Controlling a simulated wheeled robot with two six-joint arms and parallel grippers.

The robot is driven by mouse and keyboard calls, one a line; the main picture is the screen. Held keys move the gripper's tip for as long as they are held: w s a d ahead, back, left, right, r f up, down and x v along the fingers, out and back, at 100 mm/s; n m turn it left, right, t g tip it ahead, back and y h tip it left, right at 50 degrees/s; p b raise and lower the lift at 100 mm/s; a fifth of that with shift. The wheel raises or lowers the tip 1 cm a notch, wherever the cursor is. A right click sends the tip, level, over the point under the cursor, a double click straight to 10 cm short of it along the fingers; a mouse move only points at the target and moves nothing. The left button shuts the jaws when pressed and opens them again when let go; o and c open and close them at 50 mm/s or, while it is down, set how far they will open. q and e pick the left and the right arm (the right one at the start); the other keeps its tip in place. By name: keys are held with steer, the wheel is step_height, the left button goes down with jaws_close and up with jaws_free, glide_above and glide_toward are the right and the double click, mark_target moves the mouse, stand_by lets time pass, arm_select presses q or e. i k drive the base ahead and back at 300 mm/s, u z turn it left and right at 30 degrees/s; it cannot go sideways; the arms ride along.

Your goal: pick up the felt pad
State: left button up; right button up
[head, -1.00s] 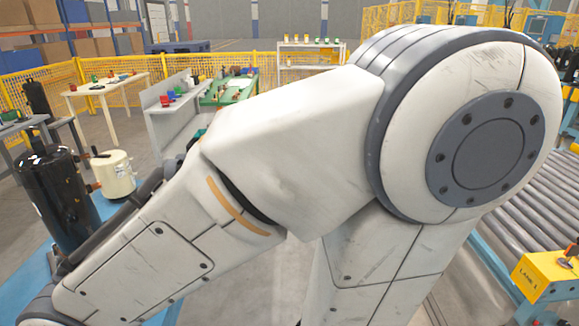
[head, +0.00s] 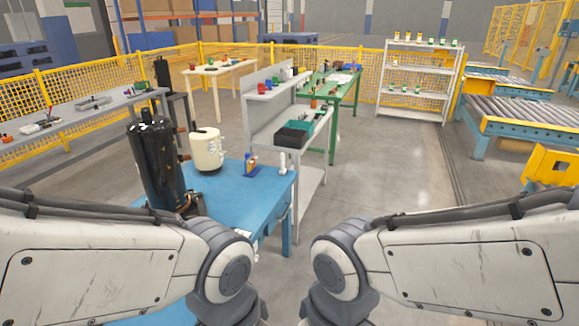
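I cannot make out a felt pad in the head view; any pad here is hidden or too small to tell. A blue table (head: 270,193) stands front left with a black compressor tank (head: 152,168) and a cream tank (head: 207,150) on it. A small blue and orange item (head: 251,165) and a white bottle-like item (head: 283,163) are near its far right edge. My two arms come in from left and right and drop out at the bottom edge. Neither gripper shows.
A grey workbench (head: 313,180) with a dark green bin (head: 294,134) stands beyond the blue table. Further back are a green table (head: 350,92), a cream table (head: 216,70) and a white shelf rack (head: 413,112). Roller conveyors (head: 520,113) are at right. The floor at centre right is clear.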

mark_target(283, 171)
steer(key=z, duration=0.35)
steer(key=k, duration=0.95)
steer(key=z, duration=0.9)
steer(key=i, duration=2)
steer(key=u, duration=0.35)
steer(key=i, duration=1.6)
steer(key=u, duration=1.25)
steer(key=i, duration=0.95)
steer(key=u, duration=1.45)
steer(key=i, duration=0.5)
steer(key=u, duration=0.3)
